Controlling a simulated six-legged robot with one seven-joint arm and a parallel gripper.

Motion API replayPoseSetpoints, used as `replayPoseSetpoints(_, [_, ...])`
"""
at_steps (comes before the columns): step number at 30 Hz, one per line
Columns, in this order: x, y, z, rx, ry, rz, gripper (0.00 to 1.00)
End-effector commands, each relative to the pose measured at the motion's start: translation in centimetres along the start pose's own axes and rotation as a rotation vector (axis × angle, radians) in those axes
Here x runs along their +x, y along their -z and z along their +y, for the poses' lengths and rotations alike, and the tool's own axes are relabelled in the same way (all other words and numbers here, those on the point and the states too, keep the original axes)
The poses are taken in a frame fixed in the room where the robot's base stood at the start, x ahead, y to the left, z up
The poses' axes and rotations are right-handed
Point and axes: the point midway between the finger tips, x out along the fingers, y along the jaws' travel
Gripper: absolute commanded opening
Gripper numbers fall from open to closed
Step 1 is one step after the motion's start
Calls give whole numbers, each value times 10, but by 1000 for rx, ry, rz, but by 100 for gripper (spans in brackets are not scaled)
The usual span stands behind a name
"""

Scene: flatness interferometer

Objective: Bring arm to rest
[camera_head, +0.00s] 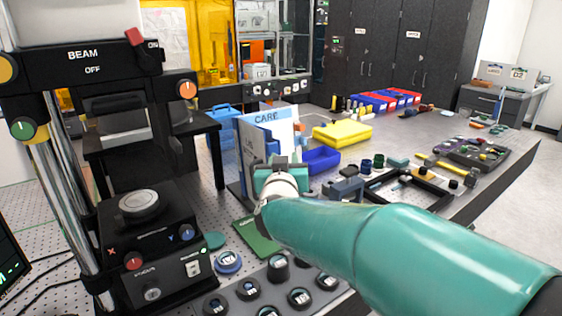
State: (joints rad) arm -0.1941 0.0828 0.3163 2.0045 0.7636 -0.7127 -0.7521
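My arm (400,240) is teal and reaches from the lower right corner towards the middle of the view. My gripper (281,168) is at its far end, in front of the white and blue "CARE" card stand (268,128). The fingers are mostly hidden by the wrist, so I cannot tell whether they are open or shut or hold anything. I cannot tell whether the gripper touches the stand.
The interferometer (150,235) stands at left with its "BEAM" head (85,58) above. Several round black parts sit in a tray (325,308) below my arm. A yellow case (342,133), blue bin (321,158) and black frame (420,190) lie on the bench beyond.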

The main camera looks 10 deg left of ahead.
Motion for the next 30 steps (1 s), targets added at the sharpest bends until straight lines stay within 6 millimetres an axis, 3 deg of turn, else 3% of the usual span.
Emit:
replayPoseSetpoints(15, [4, 0, 3, 0, -1, 1, 35])
replayPoseSetpoints(20, [-6, 4, 10, 0, 45, -25, 35])
replayPoseSetpoints(26, [-55, -4, 38, -5, 185, -196, 35])
replayPoseSetpoints(30, [-107, -27, 69, -4, 234, -388, 35])
